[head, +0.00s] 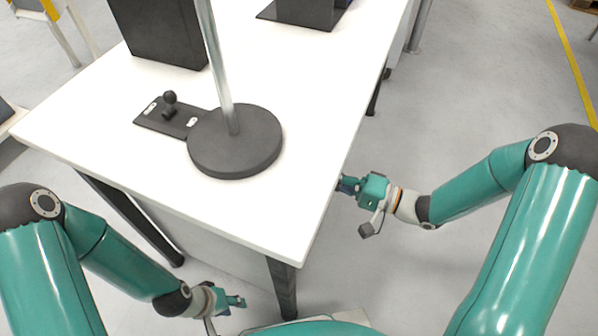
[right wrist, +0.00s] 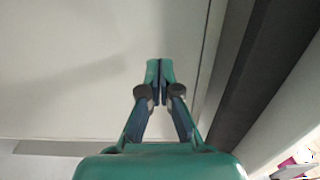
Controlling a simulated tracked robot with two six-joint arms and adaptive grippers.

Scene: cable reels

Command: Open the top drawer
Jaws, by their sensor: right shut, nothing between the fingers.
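No drawer front or handle can be made out for certain. In the right wrist view a pale flat panel (right wrist: 65,75) fills the left and middle, with a thin seam along its right side. My right gripper (right wrist: 158,68) is shut and empty, its fingertips in front of this panel; contact cannot be told. In the head view my right gripper (head: 345,184) is at the white table's right edge, its tips partly hidden by the tabletop (head: 290,215). My left gripper (head: 237,301) is low, below the table's front edge; its finger opening is too small to judge.
A round black base (head: 236,142) with a metal pole stands on the table, beside a flat black plate (head: 165,116) with a knob. A black box (head: 158,30) stands further back. A dark table leg (head: 283,287) is near my left gripper. Floor right of the table is clear.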

